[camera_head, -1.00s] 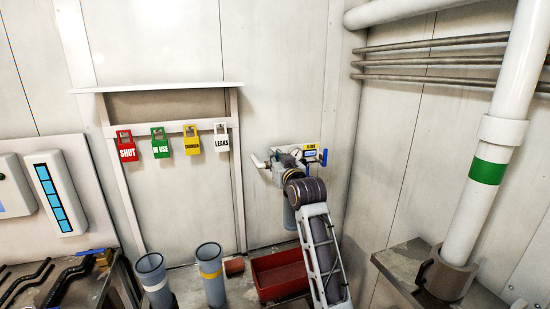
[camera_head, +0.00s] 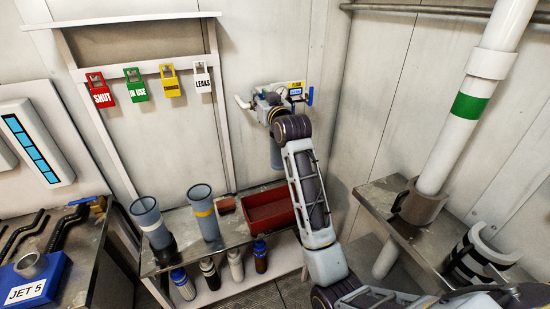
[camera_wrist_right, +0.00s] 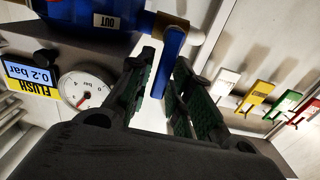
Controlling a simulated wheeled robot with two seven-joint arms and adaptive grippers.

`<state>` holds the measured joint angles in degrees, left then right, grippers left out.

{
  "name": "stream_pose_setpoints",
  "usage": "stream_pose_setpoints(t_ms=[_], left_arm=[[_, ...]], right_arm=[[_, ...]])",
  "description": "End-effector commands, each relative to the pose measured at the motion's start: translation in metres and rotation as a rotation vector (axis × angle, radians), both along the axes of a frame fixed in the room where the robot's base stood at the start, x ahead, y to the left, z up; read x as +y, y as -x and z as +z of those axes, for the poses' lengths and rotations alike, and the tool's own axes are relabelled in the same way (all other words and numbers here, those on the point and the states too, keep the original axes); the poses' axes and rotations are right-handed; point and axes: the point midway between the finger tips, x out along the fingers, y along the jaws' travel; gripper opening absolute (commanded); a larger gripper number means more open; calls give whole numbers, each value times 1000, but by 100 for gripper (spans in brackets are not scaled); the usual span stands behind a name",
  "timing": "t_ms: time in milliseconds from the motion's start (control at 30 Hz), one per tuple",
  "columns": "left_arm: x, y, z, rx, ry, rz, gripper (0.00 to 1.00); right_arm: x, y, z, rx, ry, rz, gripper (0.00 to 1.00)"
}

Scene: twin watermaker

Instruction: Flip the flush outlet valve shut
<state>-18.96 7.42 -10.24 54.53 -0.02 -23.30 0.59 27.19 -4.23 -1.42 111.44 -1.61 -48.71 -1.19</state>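In the right wrist view, turned upside down, a blue lever (camera_wrist_right: 171,62) hangs from a brass valve (camera_wrist_right: 172,25) beside a blue housing (camera_wrist_right: 95,12) labelled OUT (camera_wrist_right: 106,20). My right gripper (camera_wrist_right: 164,70) has its two green-padded fingers apart, one on each side of the lever, with a gap showing on the left. In the head view my right gripper (camera_head: 268,100) is at the flush unit on the back wall and hides the outlet side. Another blue handle (camera_head: 310,96) shows at the unit's right. My left gripper is not in view.
A gauge (camera_wrist_right: 86,88) and a yellow FLUSH display (camera_wrist_right: 30,75) sit beside the fingers. Hanging tags (camera_head: 134,85) are left of the unit. A red bin (camera_head: 268,210) and grey cups (camera_head: 203,212) stand below. A white pipe (camera_head: 480,85) rises at the right.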

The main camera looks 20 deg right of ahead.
Motion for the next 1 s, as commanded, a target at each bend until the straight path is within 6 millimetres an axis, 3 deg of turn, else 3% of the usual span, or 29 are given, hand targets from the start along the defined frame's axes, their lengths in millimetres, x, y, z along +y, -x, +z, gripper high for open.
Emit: stream_pose_setpoints(t_ms=[933, 1000], left_arm=[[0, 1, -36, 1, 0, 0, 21], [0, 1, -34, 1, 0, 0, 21]], right_arm=[[9, 1, -2, -9, 223, 0, 21], [9, 7, -1, -8, 224, 0, 21]])
